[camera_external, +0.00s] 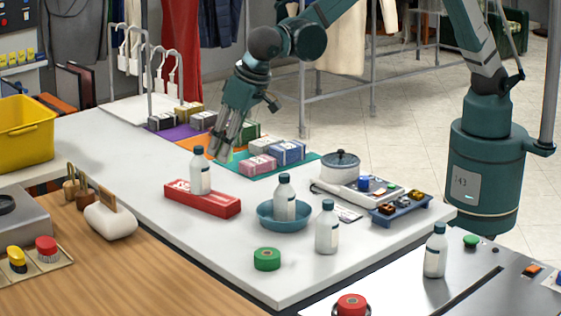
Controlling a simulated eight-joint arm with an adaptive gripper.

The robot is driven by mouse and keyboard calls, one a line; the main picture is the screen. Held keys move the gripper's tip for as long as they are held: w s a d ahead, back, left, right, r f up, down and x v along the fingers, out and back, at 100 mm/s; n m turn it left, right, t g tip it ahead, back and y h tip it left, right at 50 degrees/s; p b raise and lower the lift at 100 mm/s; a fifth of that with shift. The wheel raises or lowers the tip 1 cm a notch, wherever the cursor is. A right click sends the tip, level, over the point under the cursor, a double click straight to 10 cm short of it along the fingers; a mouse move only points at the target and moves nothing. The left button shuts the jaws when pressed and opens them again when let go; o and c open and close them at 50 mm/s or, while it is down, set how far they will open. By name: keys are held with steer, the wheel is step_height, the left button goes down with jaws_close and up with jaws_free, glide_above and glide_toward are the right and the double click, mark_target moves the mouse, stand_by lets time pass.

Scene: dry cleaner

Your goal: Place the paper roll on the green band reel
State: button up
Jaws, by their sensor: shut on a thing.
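The green band reel (267,259) lies flat near the front edge of the white counter (215,250). My gripper (223,149) points down over the middle of the counter, behind the bottle on the red box and beside the stacked packets. It is well behind and left of the reel. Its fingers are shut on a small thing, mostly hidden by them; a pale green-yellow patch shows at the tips. I cannot tell whether this is the paper roll. I cannot make out a paper roll for sure elsewhere.
A red box (212,203) bears a bottle (200,171). A blue bowl (283,216) holds another bottle (284,197). A third bottle (327,228) stands near the green reel. A lidded pot (341,166) stands right. The counter left of the green reel is clear.

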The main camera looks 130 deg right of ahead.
steer(key=w+a+n+p, duration=0.1)
steer(key=w+a, duration=0.2)
steer(key=a, duration=0.8)
steer(key=w+a+n, duration=0.2)
steer(key=w+a, duration=0.1)
steer(key=a, duration=0.8)
steer(key=t, duration=0.1)
glide_above(260, 252)
steer(key=s+a, duration=0.1)
steer(key=a, duration=0.1)
steer(key=shift+d+f, duration=0.15)
steer(key=shift+f, duration=1.15)
steer(key=shift+d+f, duration=0.1)
steer(key=shift+f, duration=1.15)
steer(key=shift+f, duration=0.1)
steer(key=shift+f+b, duration=0.3)
steer(key=shift+f, duration=2.75)
steer(key=shift+f, duration=1.85)
steer(key=shift+f+b, duration=0.2)
steer(key=shift+b, duration=0.1)
steer(key=o, duration=0.9)
